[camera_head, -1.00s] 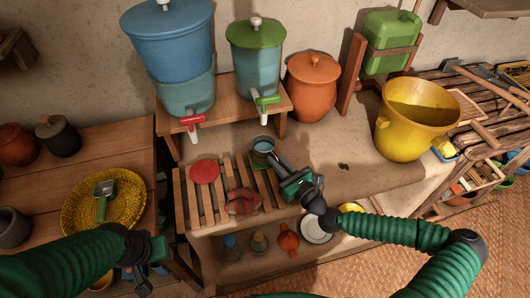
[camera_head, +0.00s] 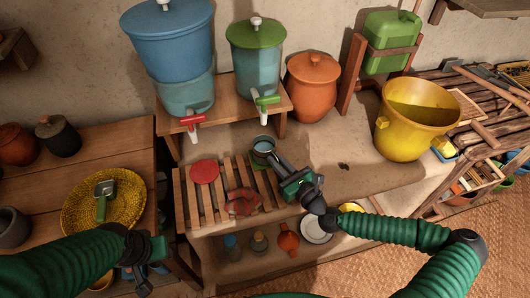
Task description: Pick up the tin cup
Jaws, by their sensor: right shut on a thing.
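The tin cup (camera_head: 263,146) is a small grey metal cup, upright, at the back right of the slatted wooden rack, below the green-lidded dispenser. My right gripper (camera_head: 272,157) reaches it from the lower right and is shut on it. The fingertips are small and partly hidden against the cup. A green patch shows beneath the cup; I cannot tell whether the cup touches it. My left gripper (camera_head: 143,284) hangs at the lower left, in front of the left table, away from the cup. Its fingers are too dark and small to read.
A blue dispenser (camera_head: 170,45) with a red tap and a green-lidded dispenser (camera_head: 256,62) stand behind the cup on a wooden stand (camera_head: 228,98). The slatted rack (camera_head: 213,207) holds a red disc (camera_head: 205,171) and a reddish cloth (camera_head: 243,201). A yellow bucket (camera_head: 412,120) stands right.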

